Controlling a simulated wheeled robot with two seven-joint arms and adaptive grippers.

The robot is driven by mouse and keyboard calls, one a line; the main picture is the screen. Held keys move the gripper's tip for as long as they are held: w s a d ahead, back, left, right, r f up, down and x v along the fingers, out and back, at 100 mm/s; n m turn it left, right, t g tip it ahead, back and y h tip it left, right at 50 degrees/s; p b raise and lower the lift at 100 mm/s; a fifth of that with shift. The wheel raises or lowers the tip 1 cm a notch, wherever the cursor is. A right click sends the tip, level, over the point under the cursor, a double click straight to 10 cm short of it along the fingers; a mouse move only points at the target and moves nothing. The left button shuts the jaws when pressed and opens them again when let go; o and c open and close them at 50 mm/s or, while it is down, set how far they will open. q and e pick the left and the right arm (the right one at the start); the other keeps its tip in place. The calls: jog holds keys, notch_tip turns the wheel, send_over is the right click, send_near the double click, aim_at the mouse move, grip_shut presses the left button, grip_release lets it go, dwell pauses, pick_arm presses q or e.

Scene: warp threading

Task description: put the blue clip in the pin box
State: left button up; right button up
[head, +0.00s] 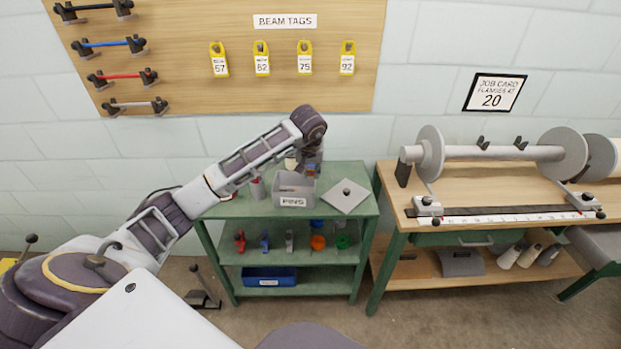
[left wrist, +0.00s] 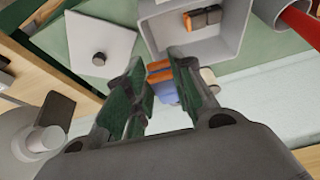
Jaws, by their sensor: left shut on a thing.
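My left gripper (left wrist: 160,92) is shut on the blue clip (left wrist: 163,89), which shows blue with orange parts between the green finger pads. In the head view my left gripper (head: 308,165) hangs above the back right part of the green stand, close to the pin box. The pin box (head: 293,201) is a grey open box labelled PINS; it also shows in the left wrist view (left wrist: 197,52). An orange and dark piece (left wrist: 203,18) lies inside it. The clip appears near the box's rim; I cannot tell whether it is over the opening. My right gripper is out of view.
A grey square lid (head: 345,195) with a knob lies right of the box on the green stand (head: 290,219). Lower shelves hold small coloured parts and a blue bin (head: 269,277). A wooden bench (head: 490,190) stands to the right.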

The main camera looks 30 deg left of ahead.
pick_arm(q)
jog(key=shift+f, duration=1.9)
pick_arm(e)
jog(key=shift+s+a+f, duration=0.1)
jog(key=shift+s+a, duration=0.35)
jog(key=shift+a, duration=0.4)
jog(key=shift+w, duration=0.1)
pick_arm(q)
jog(key=shift+f+b, duration=0.3)
jog(key=shift+f, duration=0.3)
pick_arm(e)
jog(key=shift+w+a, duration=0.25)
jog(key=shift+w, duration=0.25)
